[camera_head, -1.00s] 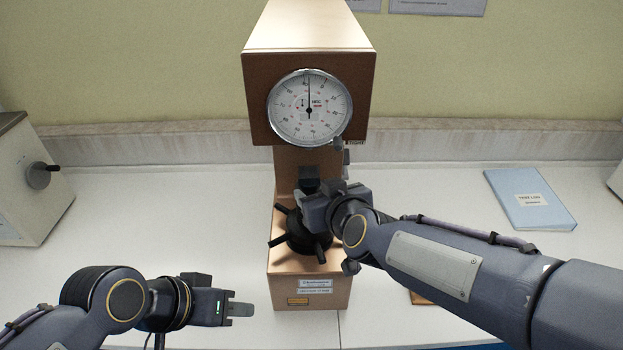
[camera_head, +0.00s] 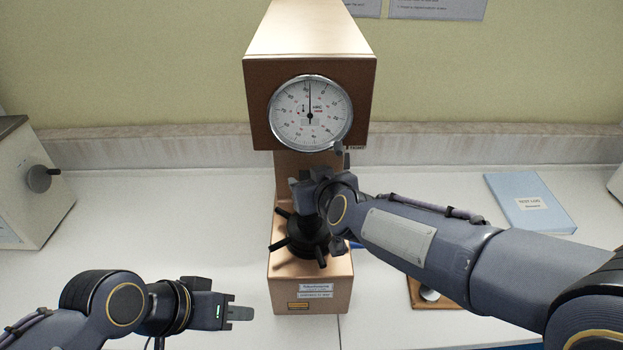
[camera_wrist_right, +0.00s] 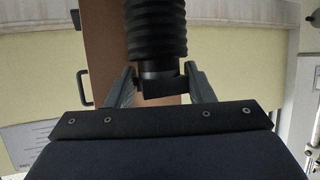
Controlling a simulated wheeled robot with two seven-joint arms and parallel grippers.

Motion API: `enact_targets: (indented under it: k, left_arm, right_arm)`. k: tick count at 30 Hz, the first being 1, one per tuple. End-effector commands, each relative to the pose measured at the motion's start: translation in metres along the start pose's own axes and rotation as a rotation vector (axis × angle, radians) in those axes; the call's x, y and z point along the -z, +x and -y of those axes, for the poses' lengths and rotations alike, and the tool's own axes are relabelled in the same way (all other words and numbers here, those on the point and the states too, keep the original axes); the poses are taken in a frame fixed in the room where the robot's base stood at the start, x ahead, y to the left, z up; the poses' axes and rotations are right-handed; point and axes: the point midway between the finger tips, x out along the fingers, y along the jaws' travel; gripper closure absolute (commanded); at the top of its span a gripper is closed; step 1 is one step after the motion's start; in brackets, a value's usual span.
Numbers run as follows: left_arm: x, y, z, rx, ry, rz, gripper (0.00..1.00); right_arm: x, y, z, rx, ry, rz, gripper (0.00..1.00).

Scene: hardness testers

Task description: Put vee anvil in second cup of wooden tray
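The vee anvil (camera_wrist_right: 161,84) is a small dark block between the fingertips of my right gripper (camera_wrist_right: 162,86) in the right wrist view. The fingers look closed on its sides. A grey stem and a black ribbed bellows adjoin it; I cannot tell whether it is clear of the spindle. In the head view my right gripper (camera_head: 312,186) is above the tester's handwheel, and the anvil is largely hidden. The wooden tray (camera_head: 416,300) is mostly hidden under my right arm; a round silver piece shows in it. My left gripper (camera_head: 240,313) is at lower left, empty, its finger gap unclear.
The copper-brown hardness tester (camera_head: 310,293) with its dial (camera_head: 310,113) stands at the centre. Its black handwheel (camera_head: 308,238) has projecting spokes. A blue booklet (camera_head: 530,203) lies at right. Another tester (camera_head: 32,185) is at far left.

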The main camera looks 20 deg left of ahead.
Motion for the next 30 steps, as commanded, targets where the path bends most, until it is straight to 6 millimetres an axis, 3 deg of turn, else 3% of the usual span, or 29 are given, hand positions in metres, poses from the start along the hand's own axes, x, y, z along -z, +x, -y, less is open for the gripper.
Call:
enact_targets:
  k: [8, 11, 30]
  left_arm:
    - [0.000, -0.001, 0.000, 0.000, 0.000, 0.000, 0.64]
    - [0.001, -0.003, -0.001, 0.000, 0.000, 0.000, 0.64]
    - [0.007, -0.013, -0.006, 0.000, 0.000, 0.000, 0.64]
  right_arm:
    - [0.001, -0.001, 0.000, 0.000, 0.000, -0.002, 0.72]
    - [0.003, -0.001, 0.000, 0.000, 0.000, -0.001, 0.90]
    - [0.013, -0.006, 0.000, 0.000, 0.000, -0.001, 0.89]
